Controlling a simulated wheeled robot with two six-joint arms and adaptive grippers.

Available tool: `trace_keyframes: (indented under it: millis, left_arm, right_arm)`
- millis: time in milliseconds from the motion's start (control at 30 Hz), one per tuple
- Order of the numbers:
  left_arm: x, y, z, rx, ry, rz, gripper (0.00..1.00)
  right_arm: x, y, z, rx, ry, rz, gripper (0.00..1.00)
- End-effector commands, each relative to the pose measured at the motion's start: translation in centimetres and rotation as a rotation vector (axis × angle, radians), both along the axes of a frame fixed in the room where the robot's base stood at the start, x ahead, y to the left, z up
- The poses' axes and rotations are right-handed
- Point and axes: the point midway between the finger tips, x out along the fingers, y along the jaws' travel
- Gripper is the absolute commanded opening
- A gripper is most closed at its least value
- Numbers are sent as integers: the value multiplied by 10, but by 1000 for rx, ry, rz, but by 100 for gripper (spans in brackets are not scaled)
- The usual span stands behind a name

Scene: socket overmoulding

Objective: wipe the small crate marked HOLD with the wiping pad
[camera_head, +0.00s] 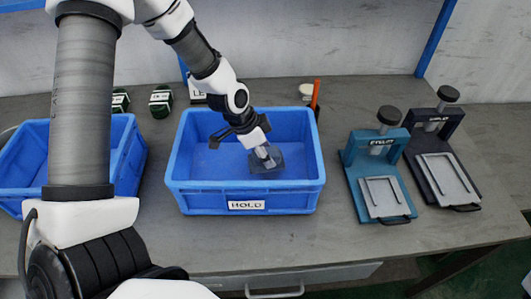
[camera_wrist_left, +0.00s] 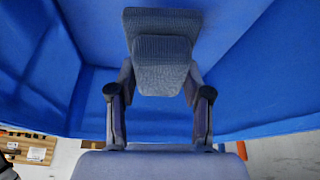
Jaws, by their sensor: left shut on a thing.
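The small blue crate marked HOLD (camera_head: 195,202) stands on the grey table, with its white label (camera_head: 246,205) on the front wall. My left gripper (camera_head: 266,157) reaches down inside it, right of the middle, and is shut on the wiping pad (camera_head: 270,166). The pad is dark grey and looks to be at or near the crate floor; contact is hard to tell. In the left wrist view the pad's ribbed grey block (camera_wrist_left: 163,62) sits between the fingers, with blue crate walls (camera_wrist_left: 50,70) around it. My right gripper is not in view.
Another blue crate (camera_head: 130,160) stands at the left, partly hidden by my arm. A teal press fixture (camera_head: 358,160) and a dark one (camera_head: 425,150) stand at the right. An orange upright item (camera_head: 316,94) and two dark green items (camera_head: 161,101) are behind. Table front is clear.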

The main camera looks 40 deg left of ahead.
Motion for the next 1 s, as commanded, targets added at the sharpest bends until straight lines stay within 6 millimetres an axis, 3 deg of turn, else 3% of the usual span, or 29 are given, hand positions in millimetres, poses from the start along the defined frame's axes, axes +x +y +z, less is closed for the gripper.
trace_keyframes:
  millis: [33,400,1000]
  left_arm:
    - [0,0,9,0,0,1,5]
    - [1,-1,39,1,-1,11,5]
    - [1,-1,40,0,0,13,5]
  right_arm:
    - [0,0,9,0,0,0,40]
    - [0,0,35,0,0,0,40]
    - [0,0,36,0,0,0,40]
